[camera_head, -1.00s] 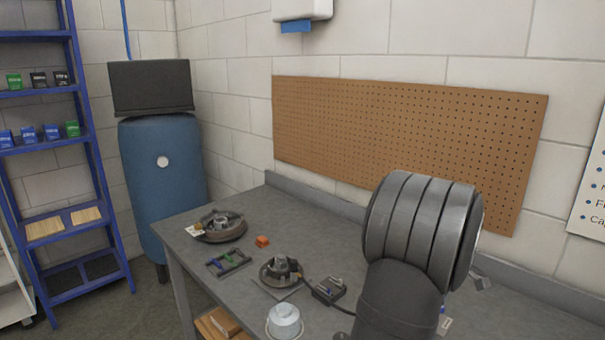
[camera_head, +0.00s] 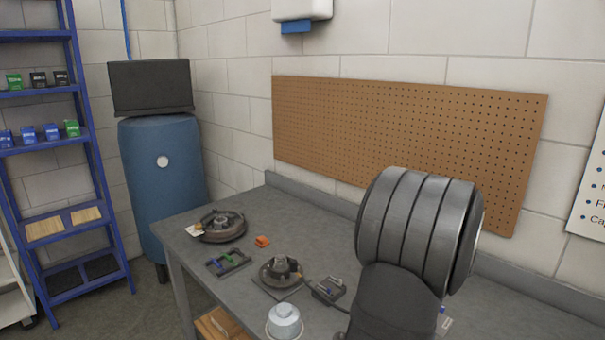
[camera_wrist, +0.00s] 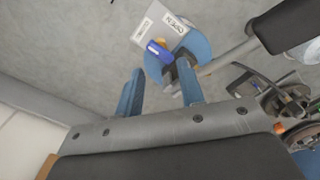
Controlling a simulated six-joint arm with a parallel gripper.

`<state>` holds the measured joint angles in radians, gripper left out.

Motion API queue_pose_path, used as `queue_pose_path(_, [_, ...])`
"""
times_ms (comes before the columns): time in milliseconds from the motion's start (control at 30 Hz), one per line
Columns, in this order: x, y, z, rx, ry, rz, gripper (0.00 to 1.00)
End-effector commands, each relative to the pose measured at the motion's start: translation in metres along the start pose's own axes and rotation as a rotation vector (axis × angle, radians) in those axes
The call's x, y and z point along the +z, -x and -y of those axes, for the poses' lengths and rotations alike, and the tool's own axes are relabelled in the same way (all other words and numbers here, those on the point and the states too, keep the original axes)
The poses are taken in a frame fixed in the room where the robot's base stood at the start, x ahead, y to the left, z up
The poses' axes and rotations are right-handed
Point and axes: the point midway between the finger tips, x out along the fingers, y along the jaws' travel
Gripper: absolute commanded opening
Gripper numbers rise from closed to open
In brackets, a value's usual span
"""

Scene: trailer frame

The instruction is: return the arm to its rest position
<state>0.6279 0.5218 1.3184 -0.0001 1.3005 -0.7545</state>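My gripper (camera_wrist: 161,72) shows only in the wrist view, where its two blue fingers stand apart with a clear gap between them. Nothing is held between them. Beyond the fingertips, over the grey bench top, is a blue round part (camera_wrist: 198,46) with a white lettered tag (camera_wrist: 160,24). I cannot tell how far it is from the fingers. In the head view my arm's grey ribbed joint and link stand up at the right front and cover part of the bench (camera_head: 185,236). My gripper is hidden there.
The bench holds a brake-like disc assembly (camera_head: 222,227), a hub on a plate (camera_head: 281,272), an orange block (camera_head: 262,241), a small tray (camera_head: 228,263) and a white-blue canister (camera_head: 285,321). A pegboard (camera_head: 400,145) is on the wall behind. A blue tank (camera_head: 163,185) stands left.

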Motion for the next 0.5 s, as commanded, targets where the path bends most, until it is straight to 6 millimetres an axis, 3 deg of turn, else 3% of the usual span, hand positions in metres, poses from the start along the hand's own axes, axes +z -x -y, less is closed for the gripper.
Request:
queue_pose_path(300, [0.000, 0.061, 0.000, 0.002, 0.002, -0.002, 0.35])
queue_pose_path(500, [0.000, 0.082, 0.000, 0.000, 0.002, 0.000, 0.35])
